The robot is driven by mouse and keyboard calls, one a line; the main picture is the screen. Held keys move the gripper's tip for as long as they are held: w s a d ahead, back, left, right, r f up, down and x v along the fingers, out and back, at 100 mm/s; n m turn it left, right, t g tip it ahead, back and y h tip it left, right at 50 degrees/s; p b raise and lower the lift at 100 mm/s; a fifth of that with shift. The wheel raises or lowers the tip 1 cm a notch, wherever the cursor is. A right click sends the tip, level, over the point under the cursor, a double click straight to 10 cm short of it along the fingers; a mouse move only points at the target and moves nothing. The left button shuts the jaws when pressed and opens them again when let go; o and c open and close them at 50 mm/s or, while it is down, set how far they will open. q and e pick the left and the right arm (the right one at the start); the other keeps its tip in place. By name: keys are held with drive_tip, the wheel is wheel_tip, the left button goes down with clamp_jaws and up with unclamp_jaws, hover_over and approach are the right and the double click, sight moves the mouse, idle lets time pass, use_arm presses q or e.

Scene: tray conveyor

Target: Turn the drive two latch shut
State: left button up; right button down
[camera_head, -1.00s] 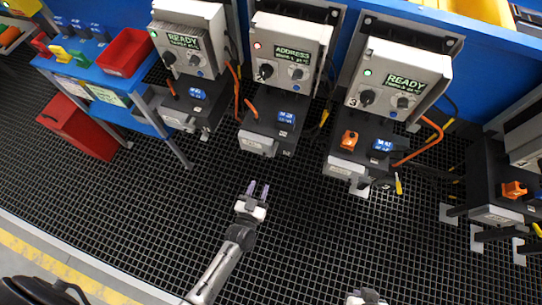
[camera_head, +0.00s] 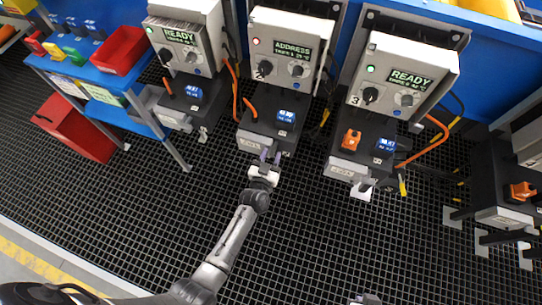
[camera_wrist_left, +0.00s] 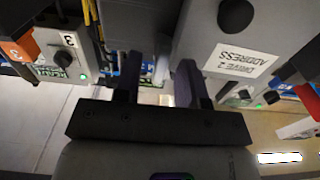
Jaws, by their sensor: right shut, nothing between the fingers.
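Drive two (camera_head: 268,124) is the middle dark unit under the grey box numbered 2 (camera_head: 290,50), which reads ADDRESS and shows a red light. A blue connector (camera_head: 287,117) sits on top. The drive's front plate (camera_head: 249,145) reads DRIVE 2 ADDRESS in the left wrist view (camera_wrist_left: 238,60), upside down, near a dark round knob (camera_wrist_left: 236,17). I cannot tell for sure which part is the latch. My left gripper (camera_head: 270,157) is open at the drive's lower front, right of the plate; its two fingers (camera_wrist_left: 158,85) stand apart. My right gripper (camera_head: 366,299) barely shows at the bottom edge.
Drive one (camera_head: 182,102) and drive three (camera_head: 362,155) stand on either side, both boxes reading READY. Orange cables hang between the drives. A blue shelf (camera_head: 105,85) with a red bin (camera_head: 123,50) is at left. The black grid floor in front is clear.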

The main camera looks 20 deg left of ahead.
use_arm(q)
clamp_jaws()
idle(0.4)
